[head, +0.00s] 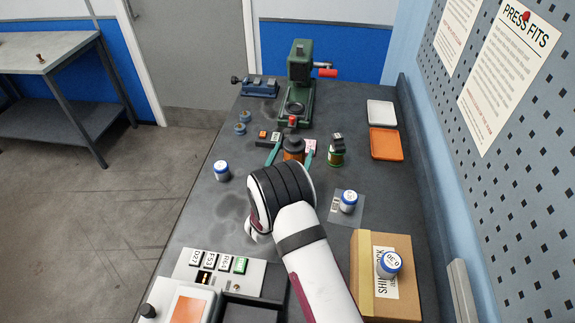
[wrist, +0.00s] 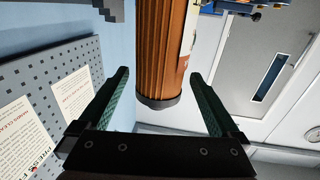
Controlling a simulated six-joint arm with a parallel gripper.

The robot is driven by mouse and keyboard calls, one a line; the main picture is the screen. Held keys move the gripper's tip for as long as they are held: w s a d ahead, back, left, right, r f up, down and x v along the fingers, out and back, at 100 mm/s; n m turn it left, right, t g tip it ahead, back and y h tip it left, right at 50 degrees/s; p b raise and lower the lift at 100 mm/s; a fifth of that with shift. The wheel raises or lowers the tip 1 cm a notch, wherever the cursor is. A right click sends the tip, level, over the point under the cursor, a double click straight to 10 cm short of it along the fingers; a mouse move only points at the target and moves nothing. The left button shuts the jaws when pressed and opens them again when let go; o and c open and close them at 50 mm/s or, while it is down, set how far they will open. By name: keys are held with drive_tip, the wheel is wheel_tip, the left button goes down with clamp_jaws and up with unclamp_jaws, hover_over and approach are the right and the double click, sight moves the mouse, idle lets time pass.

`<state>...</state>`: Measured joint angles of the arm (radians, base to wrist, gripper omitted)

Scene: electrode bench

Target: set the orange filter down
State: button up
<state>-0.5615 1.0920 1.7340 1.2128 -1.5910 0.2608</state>
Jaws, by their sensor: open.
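The orange filter (head: 292,156) is a ribbed orange-brown cylinder with a dark cap, upright near the middle of the bench in the head view. It also shows large in the wrist view (wrist: 162,55), with its capped end toward me and its other end cut off by the frame. My gripper (head: 291,150) is open, with one green finger on each side of the filter. In the wrist view a gap shows between the filter and each finger of my gripper (wrist: 160,80). My arm hides some bench in front; I cannot see the filter's base clearly.
A green-banded dark canister (head: 336,152) stands close at right. Behind are a green press (head: 300,75) and a blue vise (head: 260,87). White (head: 381,113) and orange (head: 386,143) trays lie at right. Blue-lidded cans (head: 221,170) (head: 348,201) flank my arm; a cardboard box (head: 400,300) is front right.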

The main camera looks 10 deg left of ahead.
drive_tip(key=s+a, duration=0.1)
drive_tip(key=s, duration=0.6)
drive_tip(key=w+d+r+m+g+y, duration=0.2)
drive_tip(key=d+r+m+g, duration=0.1)
drive_tip(key=r+g, duration=0.1)
drive_tip(key=s+d+r+g+y, duration=0.3)
drive_tip(key=s+g, duration=0.2)
drive_tip(key=s, duration=0.2)
drive_tip(key=s+d+r+g, duration=0.1)
drive_tip(key=s+d+g, duration=0.2)
drive_tip(key=s, duration=0.7)
drive_tip(key=s+d+r+g, duration=0.1)
drive_tip(key=s+d+g, duration=0.2)
drive_tip(key=s, duration=0.7)
drive_tip(key=s+d+r+g, duration=0.1)
drive_tip(key=s+d+g, duration=0.2)
drive_tip(key=s, duration=0.8)
drive_tip(key=shift+r+m, duration=0.2)
drive_tip(key=shift+m, duration=0.2)
drive_tip(key=shift+d, duration=0.1)
